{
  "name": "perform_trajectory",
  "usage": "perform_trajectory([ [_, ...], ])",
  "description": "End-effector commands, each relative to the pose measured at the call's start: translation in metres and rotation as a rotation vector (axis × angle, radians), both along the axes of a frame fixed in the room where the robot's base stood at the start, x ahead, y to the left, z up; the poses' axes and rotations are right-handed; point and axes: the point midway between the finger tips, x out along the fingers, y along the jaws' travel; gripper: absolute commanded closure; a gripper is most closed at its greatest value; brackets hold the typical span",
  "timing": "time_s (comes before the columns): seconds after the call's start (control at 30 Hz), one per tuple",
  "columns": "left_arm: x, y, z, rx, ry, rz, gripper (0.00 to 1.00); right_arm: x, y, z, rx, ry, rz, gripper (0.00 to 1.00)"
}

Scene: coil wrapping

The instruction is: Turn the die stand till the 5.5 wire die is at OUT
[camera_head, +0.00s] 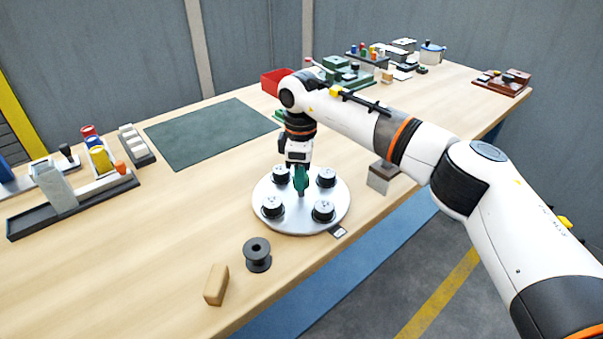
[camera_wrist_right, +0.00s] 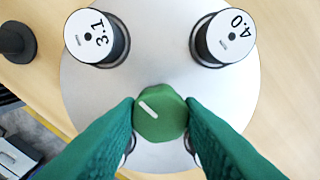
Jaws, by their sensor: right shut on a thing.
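The die stand (camera_head: 300,224) is a round silver plate on the table, with several dark wire dies with white tops near its rim. It also shows in the right wrist view (camera_wrist_right: 160,80). My right gripper (camera_head: 301,180) is shut on the green center knob (camera_wrist_right: 160,113), whose white line points to upper left. The 5.5 and OUT labels cannot be read. My left gripper is not in view.
A black spool (camera_head: 257,254) and a wooden block (camera_head: 216,284) stand in front. A grey block (camera_head: 381,178) is right of the stand. A green mat (camera_head: 218,132) lies behind; racks stand left.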

Motion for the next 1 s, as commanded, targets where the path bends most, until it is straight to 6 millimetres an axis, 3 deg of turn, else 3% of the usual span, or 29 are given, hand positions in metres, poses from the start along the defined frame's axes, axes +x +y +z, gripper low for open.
perform_trajectory([
  [0.1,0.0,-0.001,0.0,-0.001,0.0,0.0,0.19,0.001,0.0,0.002,0.004,-0.005,-0.001,1.0],
  [0.13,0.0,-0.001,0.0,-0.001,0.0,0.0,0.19,0.001,0.0,0.002,0.004,-0.005,-0.001,0.63],
  [0.27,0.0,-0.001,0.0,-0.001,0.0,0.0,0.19,0.001,0.0,0.001,0.003,-0.004,-0.001,0.44],
  [0.53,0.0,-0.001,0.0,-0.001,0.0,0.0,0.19,0.0,0.0,0.001,0.002,-0.001,0.0,0.44],
  [0.67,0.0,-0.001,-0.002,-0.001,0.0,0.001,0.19,0.001,0.0,0.011,0.001,-0.003,0.0,0.44],
  [1.0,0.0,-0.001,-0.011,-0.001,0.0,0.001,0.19,0.001,0.001,0.079,0.003,-0.006,0.0,0.44],
])
